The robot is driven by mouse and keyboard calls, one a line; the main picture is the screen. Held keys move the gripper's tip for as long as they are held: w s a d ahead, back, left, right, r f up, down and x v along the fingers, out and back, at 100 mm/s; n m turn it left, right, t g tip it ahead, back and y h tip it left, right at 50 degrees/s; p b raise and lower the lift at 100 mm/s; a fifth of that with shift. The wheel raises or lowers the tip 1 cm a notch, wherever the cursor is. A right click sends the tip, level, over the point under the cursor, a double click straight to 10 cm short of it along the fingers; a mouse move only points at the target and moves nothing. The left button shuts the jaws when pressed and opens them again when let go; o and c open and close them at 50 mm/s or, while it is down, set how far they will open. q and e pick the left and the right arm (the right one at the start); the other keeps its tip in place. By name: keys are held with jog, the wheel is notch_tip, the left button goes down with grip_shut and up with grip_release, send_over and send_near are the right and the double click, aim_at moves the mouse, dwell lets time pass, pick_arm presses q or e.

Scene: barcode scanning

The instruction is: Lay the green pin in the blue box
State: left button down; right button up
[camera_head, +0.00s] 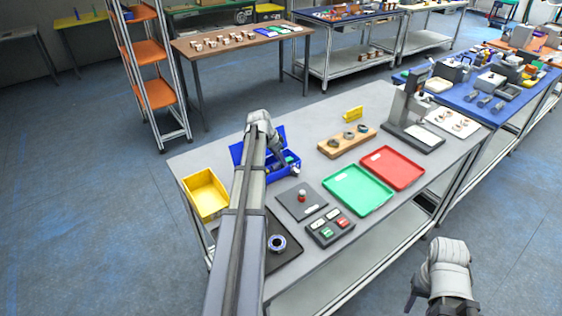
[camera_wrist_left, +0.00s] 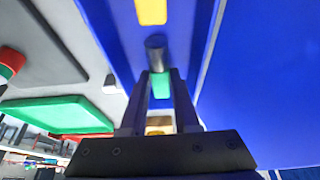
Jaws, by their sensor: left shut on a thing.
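The blue box (camera_head: 283,175) stands open on the grey workbench, its lid tilted up at the back. My left gripper (camera_head: 286,164) reaches over it from the left. In the left wrist view my left gripper (camera_wrist_left: 160,78) is shut on the green pin (camera_wrist_left: 161,88), whose grey metal end (camera_wrist_left: 156,45) sticks out past the fingertips. Blue walls (camera_wrist_left: 120,40) of the box lie around the pin. I cannot tell whether the pin touches the box floor. My right gripper (camera_head: 417,295) is low at the right, away from the bench; its fingers are mostly hidden.
A yellow bin (camera_head: 206,194) is left of the box. A dark plate (camera_head: 301,200) with a red knob, a button panel (camera_head: 330,227), a green tray (camera_head: 358,190) and a red tray (camera_head: 392,168) lie to the right. A yellow piece (camera_wrist_left: 151,11) shows in the box.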

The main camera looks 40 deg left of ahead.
pick_arm(q)
jog(key=shift+f, duration=0.25)
jog(key=c, duration=0.7)
grip_release()
jog(key=shift+o, duration=0.2)
jog(key=shift+r, duration=0.1)
jog(key=shift+r+p, duration=0.45)
jog(key=shift+p, duration=0.05)
jog(key=p+v, duration=1)
jog(key=v, duration=0.1)
jog(key=shift+r+p, duration=0.3)
jog(key=shift+p, duration=0.05)
jog(key=shift+s+a, duration=0.1)
jog(key=shift+s, duration=0.05)
